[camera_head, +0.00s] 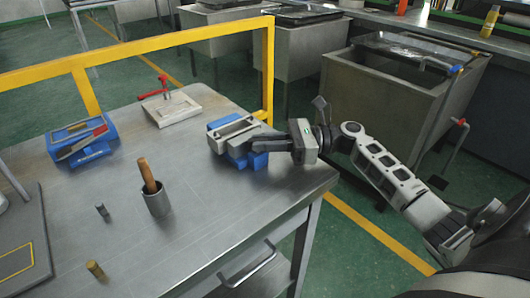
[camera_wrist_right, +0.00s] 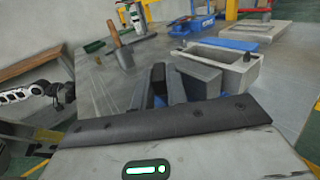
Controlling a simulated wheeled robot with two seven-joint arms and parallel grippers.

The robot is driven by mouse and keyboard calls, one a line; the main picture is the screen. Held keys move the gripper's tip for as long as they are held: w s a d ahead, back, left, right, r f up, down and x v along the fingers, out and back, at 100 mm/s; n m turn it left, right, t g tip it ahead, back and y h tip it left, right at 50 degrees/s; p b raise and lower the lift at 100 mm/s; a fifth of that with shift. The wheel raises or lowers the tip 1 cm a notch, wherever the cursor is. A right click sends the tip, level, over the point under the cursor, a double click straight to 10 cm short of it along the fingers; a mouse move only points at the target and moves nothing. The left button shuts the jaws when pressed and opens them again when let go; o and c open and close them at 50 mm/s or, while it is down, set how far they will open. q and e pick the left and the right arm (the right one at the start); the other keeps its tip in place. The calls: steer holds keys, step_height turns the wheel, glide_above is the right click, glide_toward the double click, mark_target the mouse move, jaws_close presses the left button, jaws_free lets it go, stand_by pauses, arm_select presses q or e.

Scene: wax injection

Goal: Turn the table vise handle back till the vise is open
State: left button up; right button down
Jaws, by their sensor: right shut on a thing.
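The table vise (camera_head: 233,127), blue with grey jaws, sits near the right edge of the metal table. In the right wrist view its grey body (camera_wrist_right: 243,75) is just beyond my fingers, with some blue at its far side. A gap shows between its jaws. My right gripper (camera_head: 262,143) is at the vise's right end, its fingers closed together on the vise handle. The handle itself is mostly hidden by the fingers. The fingers also show in the right wrist view (camera_wrist_right: 166,88).
A grey cup with a wooden-handled tool (camera_head: 157,203), two small posts, a blue tool holder (camera_head: 83,143) and a pale frame with a red-handled tool (camera_head: 172,108) stand on the table (camera_head: 215,220). A yellow rail (camera_head: 150,44) runs behind. A metal sink stands right.

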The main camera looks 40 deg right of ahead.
steer(key=n+g+y+b, duration=0.1)
steer(key=g, duration=0.1)
steer(key=n+g+b, duration=0.1)
steer(key=g, duration=0.1)
steer(key=shift+w+d+f+n+y, duration=0.1)
steer(key=shift+w+n+y, duration=0.2)
steer(key=shift+n+y, duration=0.1)
steer(key=shift+n+g+b, duration=0.7)
steer(key=shift+g+b, duration=0.15)
steer(key=shift+g, duration=0.25)
steer(key=shift+w+n+g+y+b, duration=0.15)
steer(key=shift+n+g+y+b, duration=0.15)
steer(key=shift+n+g+b, duration=1.1)
arm_select(q)
steer(key=shift+w+d+f+t, duration=0.1)
steer(key=shift+d+f+t, duration=0.1)
steer(key=shift+f, duration=0.4)
steer(key=shift+w+d+f+t, duration=0.1)
steer(key=shift+f+t, duration=0.1)
steer(key=shift+f, duration=0.4)
arm_select(e)
steer(key=shift+g, duration=0.6)
arm_select(q)
steer(key=shift+s, duration=0.1)
arm_select(e)
steer(key=shift+g, duration=0.3)
